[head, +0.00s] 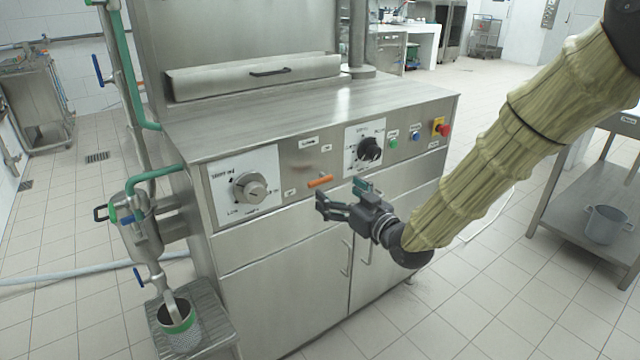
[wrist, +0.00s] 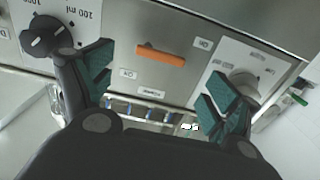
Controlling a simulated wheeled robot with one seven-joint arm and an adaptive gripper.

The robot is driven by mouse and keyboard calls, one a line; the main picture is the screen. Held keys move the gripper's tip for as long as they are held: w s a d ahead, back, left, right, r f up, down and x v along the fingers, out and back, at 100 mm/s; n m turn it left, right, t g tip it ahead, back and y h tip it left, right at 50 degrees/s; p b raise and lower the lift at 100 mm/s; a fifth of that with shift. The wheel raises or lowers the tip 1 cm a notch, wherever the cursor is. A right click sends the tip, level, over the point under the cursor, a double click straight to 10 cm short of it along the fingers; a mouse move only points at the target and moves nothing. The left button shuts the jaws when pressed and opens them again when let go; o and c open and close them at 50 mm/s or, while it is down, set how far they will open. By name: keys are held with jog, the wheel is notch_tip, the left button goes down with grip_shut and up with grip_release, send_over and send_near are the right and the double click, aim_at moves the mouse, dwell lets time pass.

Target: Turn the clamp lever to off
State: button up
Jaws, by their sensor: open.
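The orange clamp lever (head: 319,181) sits on the cabinet's front panel between two dials. In the wrist view, the lever (wrist: 160,56) lies nearly level, between a small label reading "Off" (wrist: 128,74) and one reading "On" (wrist: 203,43). I cannot tell which label it is set to. My gripper (head: 340,196) is in front of the panel, just below and to the right of the lever in the head view. In the wrist view, my gripper (wrist: 160,82) is open and empty, its teal-padded fingers wide apart on either side of the lever; no contact shows.
Green (head: 394,143) and blue (head: 416,136) buttons and a red stop button (head: 443,131) follow. A cup (head: 181,326) stands under the spout at left. Floor in front is clear.

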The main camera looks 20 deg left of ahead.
aim_at(322, 181)
jog(key=x, duration=0.7)
jog(key=shift+w+a+b, duration=0.25)
jog(key=shift+a+b, duration=0.1)
jog(key=c, duration=1)
